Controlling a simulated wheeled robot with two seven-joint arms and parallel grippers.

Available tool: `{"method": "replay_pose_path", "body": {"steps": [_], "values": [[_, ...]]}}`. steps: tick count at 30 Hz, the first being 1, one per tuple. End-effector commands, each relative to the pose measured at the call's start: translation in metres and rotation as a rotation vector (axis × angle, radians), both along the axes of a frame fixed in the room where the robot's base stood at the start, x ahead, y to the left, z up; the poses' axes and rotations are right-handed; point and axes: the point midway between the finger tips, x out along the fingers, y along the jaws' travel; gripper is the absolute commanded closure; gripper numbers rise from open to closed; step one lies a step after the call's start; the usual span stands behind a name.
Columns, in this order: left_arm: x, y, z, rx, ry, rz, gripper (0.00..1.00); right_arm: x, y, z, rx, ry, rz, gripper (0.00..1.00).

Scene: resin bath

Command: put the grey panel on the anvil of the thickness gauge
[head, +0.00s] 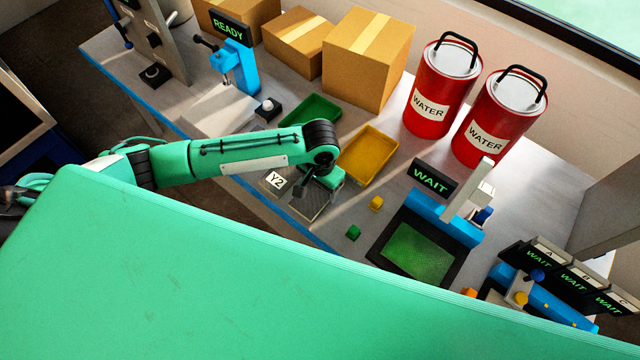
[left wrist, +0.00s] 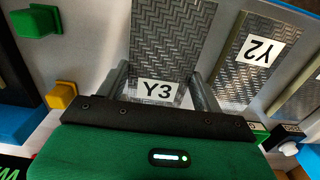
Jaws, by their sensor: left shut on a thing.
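A grey panel labelled Y3 (left wrist: 160,45), with a ridged tread pattern, lies between the fingers of my left gripper (left wrist: 160,74) in the left wrist view. The gripper is shut on its label end. The blue gauge (head: 243,72) with a READY display stands at the back left. My right gripper is out of view.
A green tray (head: 312,108) and a yellow tray (head: 368,152) lie behind the gripper. A green block (head: 353,232) and a yellow block (head: 376,202) stand to its right. Cardboard boxes (head: 366,60) and red water cans (head: 440,90) line the back.

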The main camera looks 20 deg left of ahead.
Motion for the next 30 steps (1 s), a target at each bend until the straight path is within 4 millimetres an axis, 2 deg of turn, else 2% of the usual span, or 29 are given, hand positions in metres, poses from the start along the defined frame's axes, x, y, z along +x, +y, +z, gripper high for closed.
{"method": "replay_pose_path", "body": {"steps": [3, 13, 14, 17, 26, 30], "values": [[0.0, 0.0, -0.007, 0.0, -0.001, 0.0, 0.57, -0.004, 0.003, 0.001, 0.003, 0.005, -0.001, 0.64], [0.0, 0.0, -0.01, 0.0, -0.001, 0.0, 0.57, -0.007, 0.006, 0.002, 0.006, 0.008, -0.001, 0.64], [0.0, 0.0, -0.01, 0.001, -0.001, 0.0, 0.29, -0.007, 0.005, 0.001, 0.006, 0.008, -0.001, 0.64], [0.0, 0.0, -0.01, 0.001, -0.001, 0.0, 0.11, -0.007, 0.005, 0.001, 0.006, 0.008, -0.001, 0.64], [0.0, 0.0, -0.008, -0.001, -0.002, -0.001, 0.11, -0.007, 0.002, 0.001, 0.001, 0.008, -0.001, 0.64], [0.001, 0.0, 0.004, -0.002, -0.002, -0.001, 0.11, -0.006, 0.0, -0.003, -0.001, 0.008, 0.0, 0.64]]}}
